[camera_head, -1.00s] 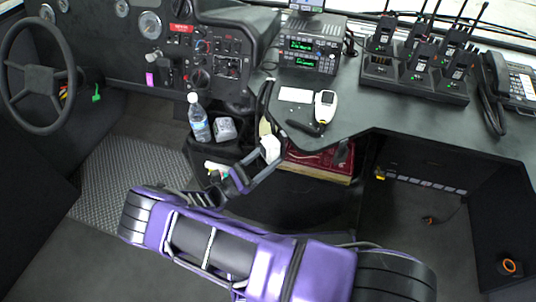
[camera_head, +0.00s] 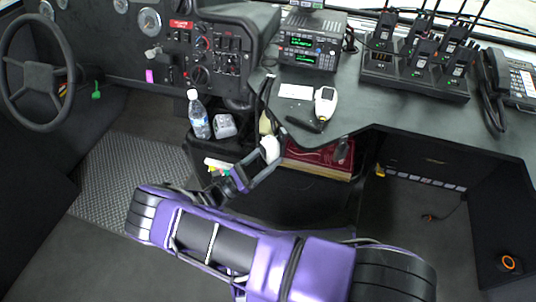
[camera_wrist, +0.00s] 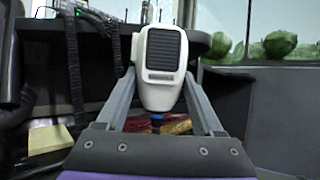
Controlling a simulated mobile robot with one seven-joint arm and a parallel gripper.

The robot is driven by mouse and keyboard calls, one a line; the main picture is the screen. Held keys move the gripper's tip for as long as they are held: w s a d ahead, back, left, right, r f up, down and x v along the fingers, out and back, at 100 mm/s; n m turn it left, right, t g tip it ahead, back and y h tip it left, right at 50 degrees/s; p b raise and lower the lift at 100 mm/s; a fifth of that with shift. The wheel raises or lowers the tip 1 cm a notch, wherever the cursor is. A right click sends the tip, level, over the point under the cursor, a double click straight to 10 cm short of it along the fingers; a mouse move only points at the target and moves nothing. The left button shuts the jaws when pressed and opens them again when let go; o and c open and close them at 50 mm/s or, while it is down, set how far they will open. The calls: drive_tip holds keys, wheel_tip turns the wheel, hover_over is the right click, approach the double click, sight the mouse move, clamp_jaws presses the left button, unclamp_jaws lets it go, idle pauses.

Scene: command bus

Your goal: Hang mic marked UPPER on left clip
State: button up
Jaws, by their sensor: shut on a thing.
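My gripper (camera_head: 266,153) is shut on a white hand mic (camera_head: 270,148), below and in front of the dash edge. In the wrist view the held mic (camera_wrist: 163,62) is upright, with a dark ribbed grille facing me and a finger on each side. Any marking on it cannot be read. A second white mic (camera_head: 326,104) with a dark face lies on the dash top, right of the held one. I cannot make out the left clip in either view.
A radio unit (camera_head: 311,49) stands on the dash behind the second mic. Black coiled cord (camera_wrist: 74,75) hangs left of the held mic in the wrist view. A bottle (camera_head: 198,116) stands left of my gripper. Red items (camera_head: 318,156) fill a recess under the dash edge.

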drive_tip(key=shift+f, duration=0.3)
idle(0.4)
drive_tip(key=o, duration=1.2)
drive_tip(key=shift+a+f, duration=0.1)
